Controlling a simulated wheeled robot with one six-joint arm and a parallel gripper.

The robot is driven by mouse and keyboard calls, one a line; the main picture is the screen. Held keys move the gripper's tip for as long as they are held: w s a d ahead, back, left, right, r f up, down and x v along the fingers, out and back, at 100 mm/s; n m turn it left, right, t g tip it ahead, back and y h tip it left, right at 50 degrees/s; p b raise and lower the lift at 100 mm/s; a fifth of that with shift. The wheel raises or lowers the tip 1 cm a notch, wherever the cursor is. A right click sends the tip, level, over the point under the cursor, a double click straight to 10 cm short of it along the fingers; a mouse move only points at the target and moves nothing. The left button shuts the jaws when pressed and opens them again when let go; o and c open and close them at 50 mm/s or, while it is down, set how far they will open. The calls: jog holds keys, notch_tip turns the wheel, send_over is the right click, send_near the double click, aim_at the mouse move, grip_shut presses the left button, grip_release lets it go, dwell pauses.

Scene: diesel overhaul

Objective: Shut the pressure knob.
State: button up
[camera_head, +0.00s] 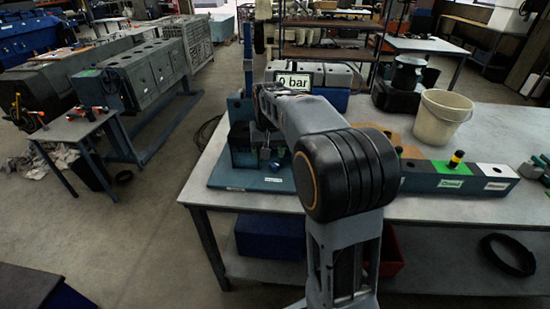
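A blue test stand (225,180) sits on the left end of the grey table, with a display reading "0 bar" (294,80) above it. My arm reaches across in front of the stand and hides much of it. My gripper (266,158) is down at the stand, small and partly hidden by my own arm. I cannot tell whether its fingers are open or touching anything. I cannot make out the pressure knob; it may be behind my arm.
A black ring (510,254) lies on the lower shelf (440,275). The floor (160,240) left of the table is mostly open.

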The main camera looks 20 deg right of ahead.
jog(key=m+g+p, duration=0.1)
jog(key=m+p, duration=0.1)
send_over(275, 163)
jog(key=f, duration=0.1)
notch_tip(275, 163, down, 15)
jog(key=shift+s+a+r+p, duration=0.1)
jog(key=shift+r+p, duration=0.1)
jog(key=shift+p, duration=0.55)
